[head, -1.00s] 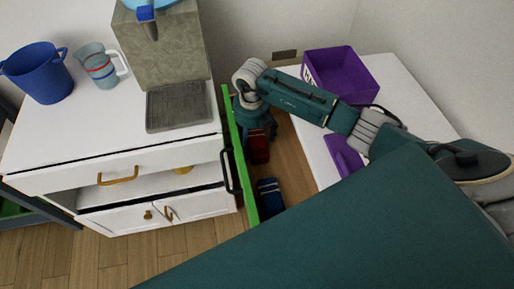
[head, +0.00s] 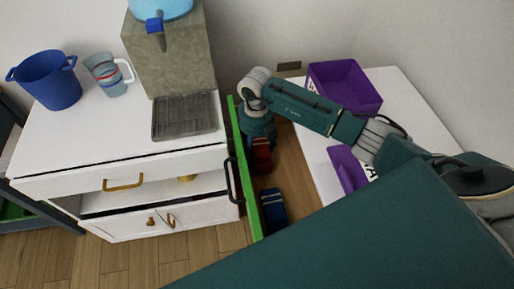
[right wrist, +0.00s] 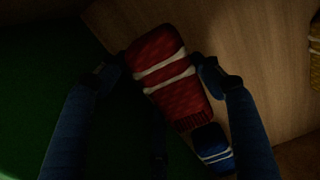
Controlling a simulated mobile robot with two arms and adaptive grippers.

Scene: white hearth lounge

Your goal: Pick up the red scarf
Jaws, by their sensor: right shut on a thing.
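The red scarf (right wrist: 175,90) is folded, with white stripes, and sits between my right gripper's two blue fingers in the right wrist view. In the head view a small part of the red scarf (head: 262,157) shows just below my right gripper (head: 259,137). The gripper points down beside the green panel and is shut on the scarf; the arm hides part of the fingers. My left gripper is not in view.
A folded blue scarf (head: 273,210) lies just in front of the red one. A green panel (head: 243,170) with a black handle stands close on the left, beside a white cabinet (head: 65,150). A white table (head: 400,95) with a purple bin (head: 345,90) is on the right.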

